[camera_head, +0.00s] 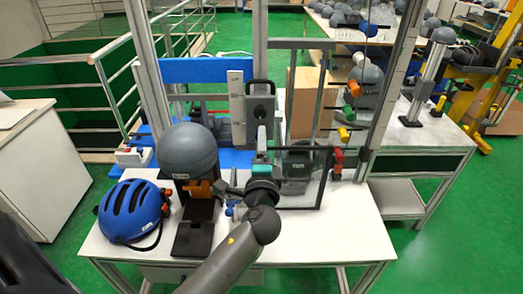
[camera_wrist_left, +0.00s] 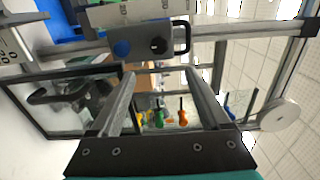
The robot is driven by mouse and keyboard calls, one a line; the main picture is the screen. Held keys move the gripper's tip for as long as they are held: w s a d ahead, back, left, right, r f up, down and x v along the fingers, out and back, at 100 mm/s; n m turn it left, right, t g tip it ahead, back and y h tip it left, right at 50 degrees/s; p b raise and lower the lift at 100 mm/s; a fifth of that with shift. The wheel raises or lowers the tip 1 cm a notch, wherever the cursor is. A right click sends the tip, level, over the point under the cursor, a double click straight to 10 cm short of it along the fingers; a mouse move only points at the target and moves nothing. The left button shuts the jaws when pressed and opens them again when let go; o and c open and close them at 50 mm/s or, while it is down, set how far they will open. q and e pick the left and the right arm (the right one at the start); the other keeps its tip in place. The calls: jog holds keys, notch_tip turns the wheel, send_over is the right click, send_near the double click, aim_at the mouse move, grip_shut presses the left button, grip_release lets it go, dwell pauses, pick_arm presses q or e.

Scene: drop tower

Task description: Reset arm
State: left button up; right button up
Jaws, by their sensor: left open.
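My left arm comes in from the bottom of the head view. My left gripper (camera_head: 262,135) points up at the drop tower, just below the grey carriage block (camera_head: 260,88) with its black handle. In the left wrist view the two fingers of my left gripper (camera_wrist_left: 160,74) are spread, with nothing between them. There the carriage block (camera_wrist_left: 150,40), with a blue button and a dark knob, lies beyond the fingertips. I see no clear contact between them. My right gripper is in neither view.
A clear framed door (camera_head: 305,185) stands open right of my gripper. A grey headform (camera_head: 188,150) on a black stand and a blue helmet (camera_head: 130,210) are at the left. The white table (camera_head: 350,235) is clear at the front right. Metal posts (camera_head: 395,75) flank the tower.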

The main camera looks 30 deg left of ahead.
pick_arm(q)
jog(key=shift+s+d, duration=0.3)
jog(key=shift+s, duration=0.25)
